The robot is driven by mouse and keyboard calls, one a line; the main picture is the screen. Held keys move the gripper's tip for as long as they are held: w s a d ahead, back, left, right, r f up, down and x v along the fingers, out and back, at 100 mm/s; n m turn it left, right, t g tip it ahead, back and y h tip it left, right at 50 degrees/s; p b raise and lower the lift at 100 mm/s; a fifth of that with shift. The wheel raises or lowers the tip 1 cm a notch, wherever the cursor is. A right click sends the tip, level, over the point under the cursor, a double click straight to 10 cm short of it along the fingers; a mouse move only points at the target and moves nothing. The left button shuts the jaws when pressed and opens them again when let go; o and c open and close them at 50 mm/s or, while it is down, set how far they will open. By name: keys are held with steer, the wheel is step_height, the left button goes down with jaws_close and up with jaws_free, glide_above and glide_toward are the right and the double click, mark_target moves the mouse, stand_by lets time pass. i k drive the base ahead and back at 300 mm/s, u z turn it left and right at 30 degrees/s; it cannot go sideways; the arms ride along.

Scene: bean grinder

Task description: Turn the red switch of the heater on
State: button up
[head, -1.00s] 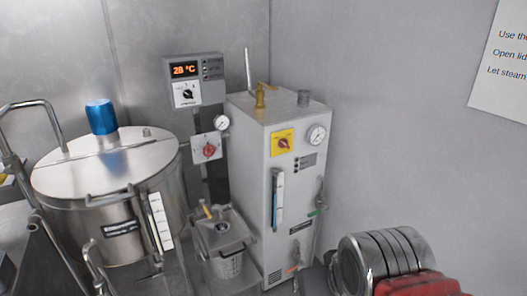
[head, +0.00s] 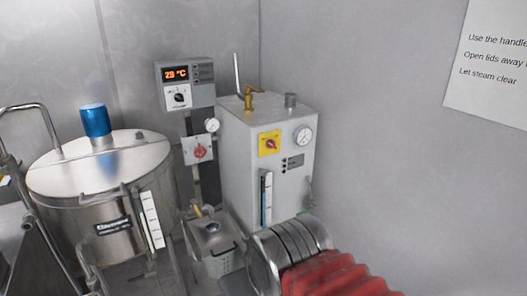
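A tall pale box-shaped unit (head: 292,172), which looks like the heater, stands in the corner. Its front has a red rotary switch (head: 271,144) on a yellow plate (head: 263,151). A second red knob (head: 200,152) sits on a light panel left of the box, below a controller reading 28 °C (head: 175,73). I cannot tell from the knobs' look whether either is on. My arm, with metal rings and a red bellows, reaches in from the lower right, in front of the box's lower part. My gripper's fingers do not show.
A steel kettle (head: 70,185) with a blue cap (head: 95,120) stands at the left. A small metal bin (head: 222,262) is between kettle and box. Gauges (head: 303,137) and a sight tube (head: 266,195) are on the box front. A sign (head: 492,60) hangs on the right wall.

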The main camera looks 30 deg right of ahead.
mark_target(270, 144)
steer(key=z, duration=0.05)
steer(key=i, duration=1)
steer(key=u, duration=0.05)
